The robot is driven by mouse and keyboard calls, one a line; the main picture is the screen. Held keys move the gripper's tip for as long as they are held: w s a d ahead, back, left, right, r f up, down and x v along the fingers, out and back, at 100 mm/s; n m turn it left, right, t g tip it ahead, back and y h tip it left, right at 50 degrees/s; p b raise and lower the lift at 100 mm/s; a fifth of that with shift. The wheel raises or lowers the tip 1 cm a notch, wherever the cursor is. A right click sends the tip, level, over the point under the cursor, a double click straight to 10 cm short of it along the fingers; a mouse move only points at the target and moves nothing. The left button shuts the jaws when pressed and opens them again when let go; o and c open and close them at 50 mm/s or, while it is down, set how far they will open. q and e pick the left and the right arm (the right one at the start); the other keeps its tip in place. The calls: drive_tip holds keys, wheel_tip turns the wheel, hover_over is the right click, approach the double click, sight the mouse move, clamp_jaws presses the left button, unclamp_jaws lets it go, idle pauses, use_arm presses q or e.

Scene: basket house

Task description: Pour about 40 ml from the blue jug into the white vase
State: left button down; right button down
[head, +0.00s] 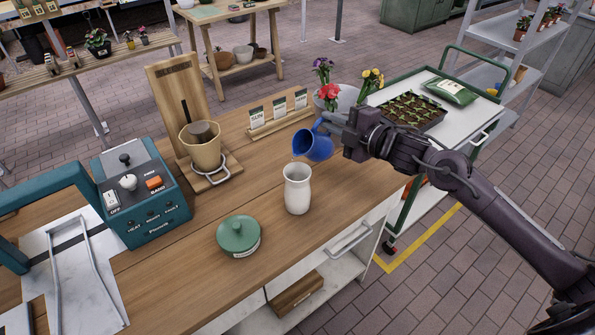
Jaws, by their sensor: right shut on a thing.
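The white vase (297,189) stands upright on the wooden counter, near its front edge. The blue jug (311,146) is above and slightly to the right of the vase, tilted with its mouth toward the left. My right gripper (338,124) is shut on the blue jug at its handle side; its fingers are partly hidden. No stream of liquid shows between jug and vase. What is inside the jug or the vase cannot be seen. My left gripper is not in view.
A green lidded pot (239,236) stands left of the vase. Behind are a wooden stand with a tan cup (201,150), seed packets (279,112) and flowers. A teal sealing machine (142,190) is at left. A trolley with a seedling tray (413,108) stands at right.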

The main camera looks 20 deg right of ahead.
drive_tip(key=shift+s+a+r, duration=0.1)
drive_tip(key=shift+a+r, duration=0.05)
drive_tip(key=shift+r, duration=0.15)
drive_tip(key=shift+a+r+n, duration=0.1)
drive_tip(key=shift+r+n, duration=0.05)
drive_tip(key=shift+n, duration=0.25)
drive_tip(key=shift+s+a+n+b, duration=0.1)
drive_tip(key=shift+a+n+b, duration=0.15)
drive_tip(key=shift+n+b, duration=0.1)
drive_tip(key=shift+d, duration=0.3)
drive_tip(key=shift+d+f+n+h+b, duration=0.1)
drive_tip(key=shift+f+n+h+b, duration=0.15)
drive_tip(key=shift+n+h+b, duration=0.25)
idle(0.6)
drive_tip(key=shift+w+d, duration=0.25)
drive_tip(key=shift+d, duration=0.05)
drive_tip(key=shift+a+f+n+b, duration=0.1)
drive_tip(key=shift+n+b, duration=0.2)
drive_tip(key=shift+n, duration=0.15)
